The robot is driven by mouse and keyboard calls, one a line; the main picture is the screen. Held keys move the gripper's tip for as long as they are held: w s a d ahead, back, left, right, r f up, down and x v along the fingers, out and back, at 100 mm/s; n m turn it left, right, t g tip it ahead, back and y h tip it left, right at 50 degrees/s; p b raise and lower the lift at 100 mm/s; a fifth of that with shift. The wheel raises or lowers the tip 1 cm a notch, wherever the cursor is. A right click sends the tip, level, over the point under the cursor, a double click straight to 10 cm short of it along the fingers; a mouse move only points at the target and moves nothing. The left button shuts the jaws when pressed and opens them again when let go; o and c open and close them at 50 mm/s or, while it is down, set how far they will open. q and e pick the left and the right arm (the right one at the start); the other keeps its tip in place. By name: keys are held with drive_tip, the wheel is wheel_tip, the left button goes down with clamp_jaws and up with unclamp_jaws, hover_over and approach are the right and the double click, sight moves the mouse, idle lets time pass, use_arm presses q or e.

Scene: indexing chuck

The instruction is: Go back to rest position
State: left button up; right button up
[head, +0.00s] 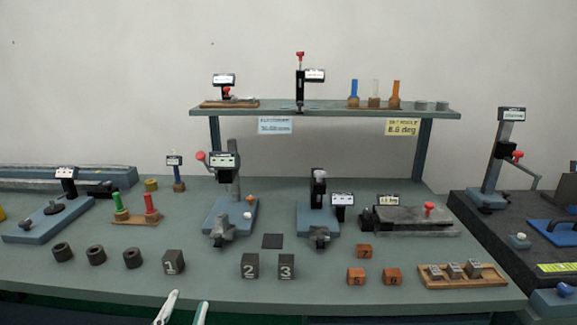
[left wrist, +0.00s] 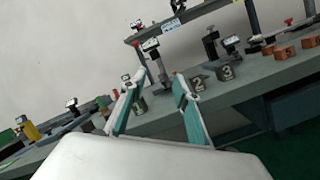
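My left gripper (head: 182,305) shows at the bottom edge of the head view, in front of the bench's front edge, below block 1 (head: 173,262). Its two pale fingertips stand apart with nothing between them. In the left wrist view the left gripper (left wrist: 158,92) is also open and empty, its white and teal fingers spread, with the bench (left wrist: 70,155) behind them. My right gripper is in neither view.
Dark blocks 2 (head: 249,265) and 3 (head: 286,266), brown blocks (head: 356,276) and a wooden tray (head: 462,283) stand near the front edge. Gauges on blue bases (head: 318,220) stand behind, below a raised shelf (head: 330,109). A dark slab (head: 500,240) is at right.

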use_arm(q)
drive_tip(key=s+d+f+m+g+h, duration=0.2)
drive_tip(key=d+f+m+h, duration=0.1)
drive_tip(key=f+m, duration=0.65)
drive_tip(key=s+d+f+m+g+h, duration=0.25)
drive_tip(key=f+m, duration=0.35)
drive_tip(key=m, duration=0.7)
drive_tip(key=s+a+f+m+g+y, duration=0.2)
drive_tip(key=s+a+f+m+g, duration=0.1)
drive_tip(key=f, duration=0.7)
drive_tip(key=s+a+f+m+g+y, duration=0.3)
drive_tip(key=s+a+f+m, duration=0.1)
drive_tip(key=f, duration=0.6)
drive_tip(key=shift+s+a+m+p, duration=0.15)
drive_tip(key=shift+s+m+p, duration=0.3)
drive_tip(key=shift+m, duration=0.7)
